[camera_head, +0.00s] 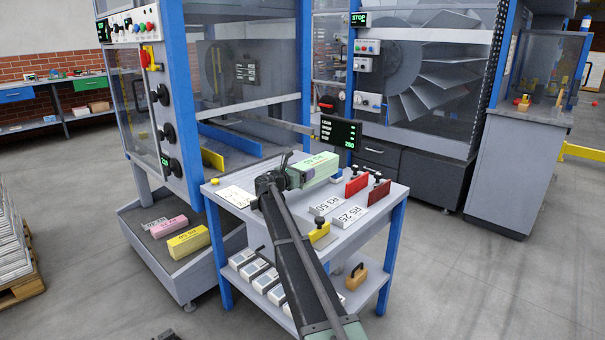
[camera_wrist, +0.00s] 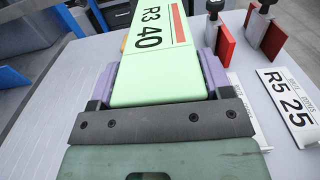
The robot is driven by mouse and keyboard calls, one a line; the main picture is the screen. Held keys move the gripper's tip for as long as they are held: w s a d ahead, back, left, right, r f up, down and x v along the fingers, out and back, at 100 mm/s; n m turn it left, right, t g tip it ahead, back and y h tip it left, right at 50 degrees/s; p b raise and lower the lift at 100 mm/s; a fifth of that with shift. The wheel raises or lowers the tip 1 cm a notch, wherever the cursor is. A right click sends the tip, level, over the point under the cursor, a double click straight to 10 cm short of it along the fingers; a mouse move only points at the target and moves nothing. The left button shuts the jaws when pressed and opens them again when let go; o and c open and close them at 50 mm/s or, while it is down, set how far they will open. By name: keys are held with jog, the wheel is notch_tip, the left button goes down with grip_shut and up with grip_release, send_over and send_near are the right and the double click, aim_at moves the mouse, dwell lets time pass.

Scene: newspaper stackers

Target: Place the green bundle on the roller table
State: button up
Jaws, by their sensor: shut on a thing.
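The green bundle (camera_head: 320,166), a pale green block, is over the far part of a grey-topped table (camera_head: 352,238) with blue legs. My gripper (camera_head: 296,175) is shut on its near end. In the wrist view the bundle (camera_wrist: 150,66) is marked "R3 40" with a red stripe and points away from me. The purple pads of my gripper (camera_wrist: 158,80) press on both its sides. I cannot tell whether the bundle touches the tabletop. No rollers can be made out, so I cannot tell which surface is the roller table.
A yellow block (camera_head: 320,233) is nearer. Pink (camera_head: 169,226) and yellow (camera_head: 188,242) bundles lie on a low shelf left. A machine (camera_head: 240,75) stands behind.

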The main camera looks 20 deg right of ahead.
notch_tip(320, 180, down, 7)
jog(key=b, duration=0.5)
jog(key=shift+r, duration=0.45)
jog(key=shift+f, duration=0.2)
jog(key=o, duration=1.6)
jog(key=shift+r, duration=0.1)
jog(key=shift+s+a+r+p, duration=0.1)
jog(key=shift+a+r+p, duration=0.1)
jog(key=shift+p, duration=0.1)
jog(key=v, duration=1.1)
jog(key=shift+s+a, duration=0.15)
jog(key=shift+a, duration=0.2)
